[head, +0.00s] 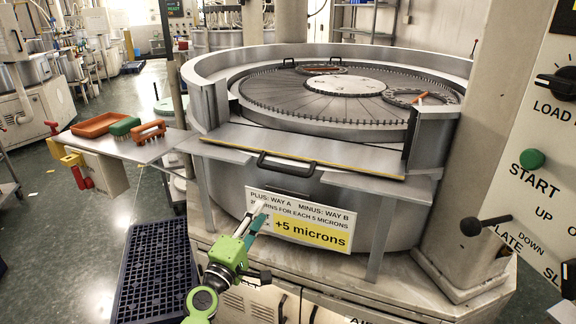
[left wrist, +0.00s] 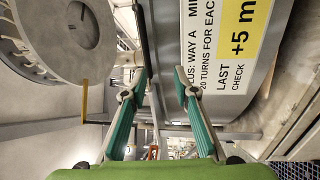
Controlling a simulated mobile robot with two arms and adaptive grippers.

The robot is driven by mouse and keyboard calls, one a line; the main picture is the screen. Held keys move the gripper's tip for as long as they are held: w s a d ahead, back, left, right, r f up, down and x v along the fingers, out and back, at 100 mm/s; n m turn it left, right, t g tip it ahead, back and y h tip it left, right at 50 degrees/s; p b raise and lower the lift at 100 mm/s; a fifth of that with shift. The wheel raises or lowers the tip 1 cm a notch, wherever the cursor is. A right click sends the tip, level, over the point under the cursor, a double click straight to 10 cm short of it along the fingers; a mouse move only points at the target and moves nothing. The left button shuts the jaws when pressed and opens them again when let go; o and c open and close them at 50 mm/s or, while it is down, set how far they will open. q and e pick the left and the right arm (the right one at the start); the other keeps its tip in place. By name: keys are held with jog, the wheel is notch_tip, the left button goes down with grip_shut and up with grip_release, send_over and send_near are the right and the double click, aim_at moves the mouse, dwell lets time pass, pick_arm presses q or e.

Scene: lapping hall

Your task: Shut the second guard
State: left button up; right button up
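The round lapping machine has a grey ring wall (head: 210,108) with a gap at the front. A flat grey guard panel (head: 300,147) with a yellow edge lies folded down across that gap. A black bar handle (head: 285,163) sits at its front edge. My left gripper (head: 258,214) is below and left of this handle, in front of the sign, apart from the handle. In the left wrist view the left gripper (left wrist: 163,85) is open, with nothing between its teal fingers. A dark bar (left wrist: 143,35) shows beyond the fingertips. My right gripper is not in view.
A sign (head: 300,222) reading "+5 microns" hangs on the machine's front. A side shelf (head: 120,145) holds an orange tray and brushes. A dark blue perforated crate (head: 155,270) lies below left. A control panel (head: 535,150) with a lever stands at right, beside a column (head: 480,130).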

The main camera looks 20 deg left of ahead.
pick_arm(q)
jog(key=w+d+r, duration=0.1)
jog(key=w+r, duration=0.1)
jog(key=w, duration=0.4)
jog(key=w+r, duration=0.3)
jog(key=w, duration=0.4)
jog(key=shift+w+d+t, duration=0.3)
jog(key=shift+d, duration=0.1)
jog(key=shift+r, duration=0.1)
grip_shut()
